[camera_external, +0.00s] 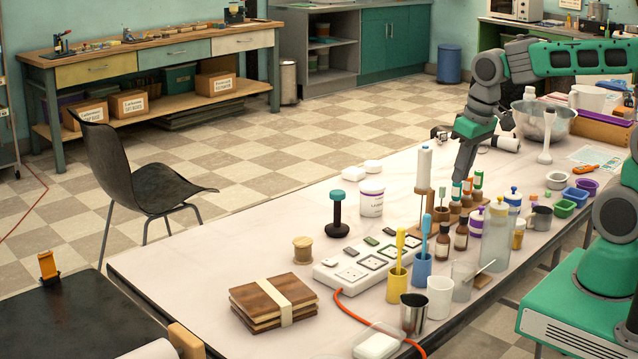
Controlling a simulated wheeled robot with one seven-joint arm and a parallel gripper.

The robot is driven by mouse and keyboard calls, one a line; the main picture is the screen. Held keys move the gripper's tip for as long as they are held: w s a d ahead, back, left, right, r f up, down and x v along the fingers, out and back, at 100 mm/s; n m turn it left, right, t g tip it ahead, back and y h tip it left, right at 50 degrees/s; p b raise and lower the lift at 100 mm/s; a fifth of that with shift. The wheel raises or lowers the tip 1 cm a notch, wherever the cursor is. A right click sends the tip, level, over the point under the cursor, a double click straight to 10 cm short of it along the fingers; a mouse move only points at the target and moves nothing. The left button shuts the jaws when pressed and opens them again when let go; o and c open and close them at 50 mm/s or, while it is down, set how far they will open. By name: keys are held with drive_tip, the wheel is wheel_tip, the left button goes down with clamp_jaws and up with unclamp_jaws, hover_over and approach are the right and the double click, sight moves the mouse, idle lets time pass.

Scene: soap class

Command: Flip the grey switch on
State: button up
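A white power strip (332,275) lies on the long pale table (225,240). It has a row of square sockets and several small rocker switches along its far side. The switches look grey to dark green. I cannot tell which one is the grey switch or how any is set. My arm reaches over the table from the right and bends down behind the bottles. My gripper (461,172) points down near the bottle rack, to the right of and beyond the strip, apart from it. Its fingertips are too small and partly hidden to tell open from shut.
Yellow (397,285) and blue (422,270) brush cups stand close along the strip's right side. Wooden boards (273,303) lie to the left.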

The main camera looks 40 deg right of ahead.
drive_tip(key=shift+g, duration=0.4)
drive_tip(key=w+a, duration=0.2)
drive_tip(key=w, duration=0.2)
drive_tip(key=w+a, duration=0.2)
drive_tip(key=w, duration=0.2)
drive_tip(key=w+a+f, duration=0.1)
drive_tip(key=w+a, duration=0.2)
drive_tip(key=shift+w+b, duration=0.35)
drive_tip(key=shift+w, duration=0.05)
clamp_jaws()
hover_over(347, 248)
drive_tip(key=s, duration=0.2)
wheel_tip(347, 248, down, 4)
drive_tip(key=shift+s+r, duration=0.1)
drive_tip(key=shift+r, duration=0.1)
drive_tip(key=f, duration=0.4)
drive_tip(key=w+f, duration=0.1)
drive_tip(key=f, duration=0.8)
drive_tip(key=shift+w+f+p, duration=0.25)
drive_tip(key=shift+w+p, duration=0.1)
drive_tip(key=shift+f, duration=0.2)
drive_tip(key=shift+f, duration=0.15)
